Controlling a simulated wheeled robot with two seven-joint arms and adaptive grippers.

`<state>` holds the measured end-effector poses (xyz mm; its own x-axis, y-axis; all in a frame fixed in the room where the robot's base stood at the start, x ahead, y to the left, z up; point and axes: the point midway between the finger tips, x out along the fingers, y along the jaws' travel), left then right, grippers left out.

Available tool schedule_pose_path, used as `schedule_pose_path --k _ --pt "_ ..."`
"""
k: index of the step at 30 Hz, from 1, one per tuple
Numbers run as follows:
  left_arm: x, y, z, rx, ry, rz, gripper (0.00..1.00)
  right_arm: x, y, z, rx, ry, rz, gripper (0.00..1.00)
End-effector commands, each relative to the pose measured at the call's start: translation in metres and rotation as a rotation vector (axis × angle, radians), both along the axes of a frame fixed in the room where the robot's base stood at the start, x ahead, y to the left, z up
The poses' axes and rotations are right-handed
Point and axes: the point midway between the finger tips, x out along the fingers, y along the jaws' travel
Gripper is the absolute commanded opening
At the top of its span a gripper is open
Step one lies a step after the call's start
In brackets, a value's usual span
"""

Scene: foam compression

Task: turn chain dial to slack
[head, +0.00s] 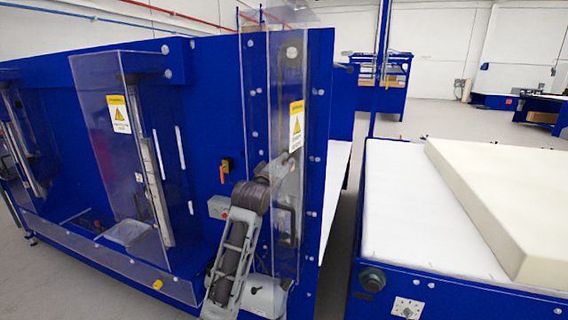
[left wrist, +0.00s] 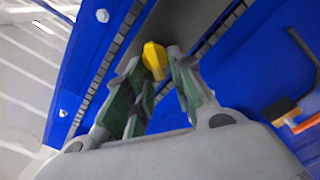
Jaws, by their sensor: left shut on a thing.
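The chain dial (left wrist: 155,58) is a small yellow knob in the left wrist view, on a grey strip beside the dark chain on the blue machine. My left gripper (left wrist: 154,72) has its green-padded fingers on either side of the knob and is shut on it. In the head view my left gripper (head: 284,163) reaches up to the clear guard at the machine's right end, and the dial cannot be made out there. My right gripper is not in view.
Clear guards with yellow warning labels (head: 297,128) stand on the blue machine (head: 205,110). A switch with an orange handle (head: 225,170) is left of my wrist. A cream foam block (head: 500,195) lies on the white-topped table (head: 400,190) at the right.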

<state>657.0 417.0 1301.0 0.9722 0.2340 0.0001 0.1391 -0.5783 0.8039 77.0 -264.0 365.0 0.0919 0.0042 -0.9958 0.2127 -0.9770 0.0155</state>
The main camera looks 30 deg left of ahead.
Motion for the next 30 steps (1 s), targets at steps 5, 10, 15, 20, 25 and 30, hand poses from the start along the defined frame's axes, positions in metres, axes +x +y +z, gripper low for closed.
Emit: schedule_pose_path --k 5,10,15,20,25,30 --pt "0.0 0.0008 -0.0003 -0.066 -0.015 0.001 0.0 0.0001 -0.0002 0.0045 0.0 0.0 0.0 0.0" --pt "-0.0001 0.0013 -0.001 -0.105 -0.025 0.0 0.0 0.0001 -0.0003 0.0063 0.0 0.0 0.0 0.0" --pt "-0.0002 0.0014 -0.0013 -0.123 -0.029 0.0 0.0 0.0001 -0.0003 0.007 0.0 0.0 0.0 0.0" --pt "-0.0002 0.0014 -0.0014 -0.126 -0.032 0.0 0.0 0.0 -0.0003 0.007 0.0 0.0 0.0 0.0" --pt "-0.0002 0.0014 -0.0014 -0.126 -0.032 0.0 0.0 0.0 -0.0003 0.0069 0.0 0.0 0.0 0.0" --pt "-0.0002 0.0013 -0.0015 -0.125 -0.031 -0.001 0.3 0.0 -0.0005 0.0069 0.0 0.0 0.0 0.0"
